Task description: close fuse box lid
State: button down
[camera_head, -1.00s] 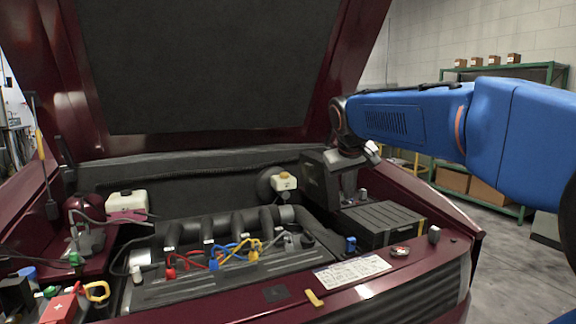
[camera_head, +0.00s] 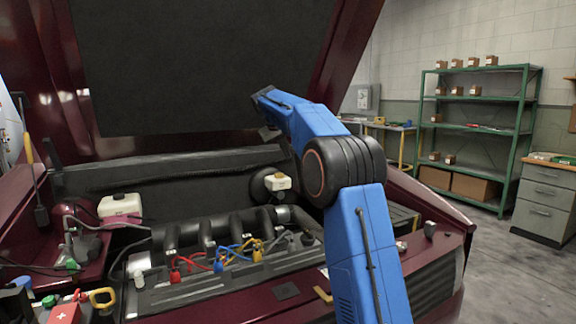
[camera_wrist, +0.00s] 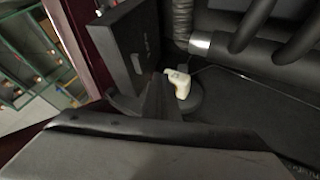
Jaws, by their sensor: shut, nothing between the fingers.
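In the wrist view a black panel with small lettering (camera_wrist: 132,45), likely the fuse box lid, stands at upper left by the dark red car body. I cannot tell its exact angle. In the head view my arm covers the place where this upright black part stood. My gripper (camera_wrist: 160,98) shows as a dark pointed shape in the wrist view, its fingers together and empty. It appears in front of the panel's lower end; contact cannot be told. In the head view the gripper is not clearly visible past my blue arm.
The raised hood (camera_head: 200,65) hangs above. A ribbed black box (camera_head: 402,217) is partly behind my arm. Coloured cables (camera_head: 225,255) lie over the engine.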

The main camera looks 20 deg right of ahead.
jog(key=w+d+f, duration=0.5)
jog(key=d+f, duration=0.2)
jog(key=d, duration=0.1)
jog(key=shift+w+d, duration=0.25)
jog(key=shift+w, duration=0.05)
dwell(0.3)
